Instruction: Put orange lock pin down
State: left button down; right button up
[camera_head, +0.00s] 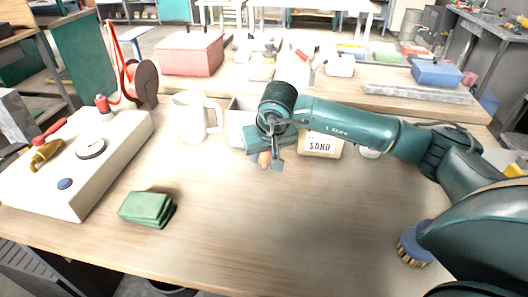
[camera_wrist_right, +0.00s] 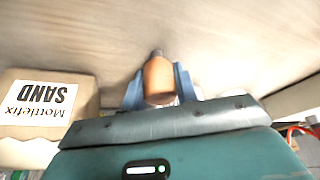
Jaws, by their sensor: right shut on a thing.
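The orange lock pin (camera_head: 264,159) is between the fingers of my right gripper (camera_head: 269,162), above the middle of the wooden table. In the right wrist view the pin (camera_wrist_right: 158,80) shows as an orange body with a dark end, pinched between the two blue-grey fingers of the right gripper (camera_wrist_right: 160,88). The tabletop (camera_wrist_right: 225,35) lies beyond it; I cannot tell whether the pin touches it. My left gripper is in neither view.
A box labelled SAND (camera_head: 320,145) stands right beside the gripper, also in the wrist view (camera_wrist_right: 40,105). A white container (camera_head: 238,120) and white mug (camera_head: 192,118) stand to its left. A green cloth (camera_head: 147,208) and white machine (camera_head: 75,165) are further left. The front middle is clear.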

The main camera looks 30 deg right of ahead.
jog(key=shift+f, duration=0.2)
jog(key=o, duration=1)
jog(key=shift+r, duration=0.1)
jog(key=shift+r, duration=0.25)
jog(key=v, duration=1.1)
jog(key=shift+s+r+b, duration=0.15)
jog(key=shift+r+b, duration=0.2)
jog(key=shift+r, duration=0.05)
